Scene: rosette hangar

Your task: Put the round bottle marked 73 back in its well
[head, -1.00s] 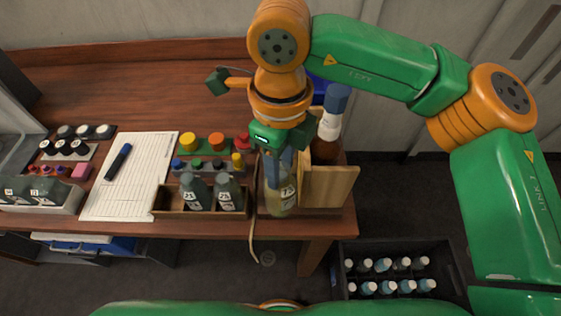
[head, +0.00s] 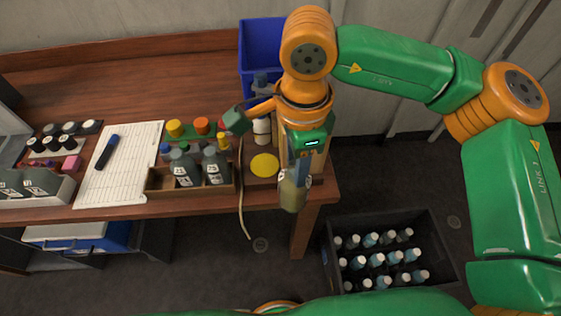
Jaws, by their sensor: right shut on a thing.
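My right gripper (head: 296,172) is shut on a round bottle (head: 293,197) with a yellowish-olive body and a pale label. The number on the label is too small to read for sure. The bottle hangs with its base down near the table's front right edge, to the right of a yellow disc (head: 264,164) on a brown block. A wooden tray (head: 190,191) to the left holds dark grey bottles (head: 216,168) with white labels, and its left end looks empty. I cannot tell which spot is the bottle's well. My left gripper is not in view.
A paper sheet (head: 118,175) with a dark marker (head: 107,150) lies left of the tray. Coloured caps stand behind the tray. A blue bin (head: 256,45) stands at the back. A black crate (head: 440,240) of bottles is on the floor. A cable hangs over the table's front edge.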

